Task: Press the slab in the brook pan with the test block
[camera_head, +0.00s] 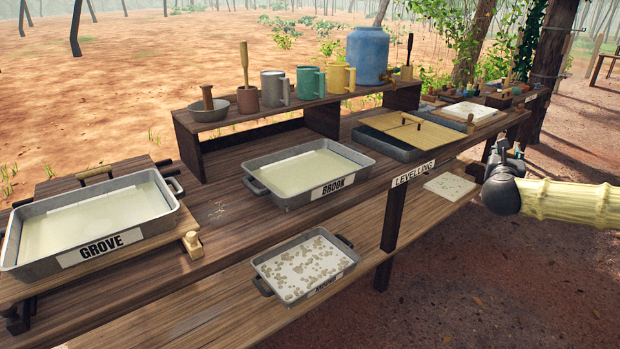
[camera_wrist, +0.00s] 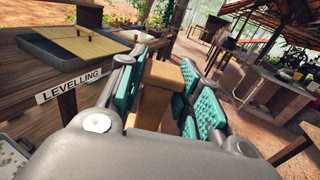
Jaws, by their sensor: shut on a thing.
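The brook pan (camera_head: 378,166) is a grey metal tray with side handles and a BROOK label, on the bench in the head view. A smooth pale cream slab (camera_head: 305,172) fills it. My gripper (camera_head: 503,152) is off the bench's right side, well to the right of the brook pan. In the wrist view its teal-padded fingers (camera_wrist: 168,72) are shut on a tan wooden block (camera_wrist: 158,76), which appears to be the test block. The block's far end is hidden from me. The brook pan is not in the wrist view.
The grove pan (camera_head: 20,262) sits at left. A pan (camera_head: 325,290) with a speckled slab is on the lower shelf. A raised shelf (camera_head: 190,135) holds mugs and a blue jar (camera_head: 367,55). The LEVELLING tray (camera_head: 375,147) has tan boards over it.

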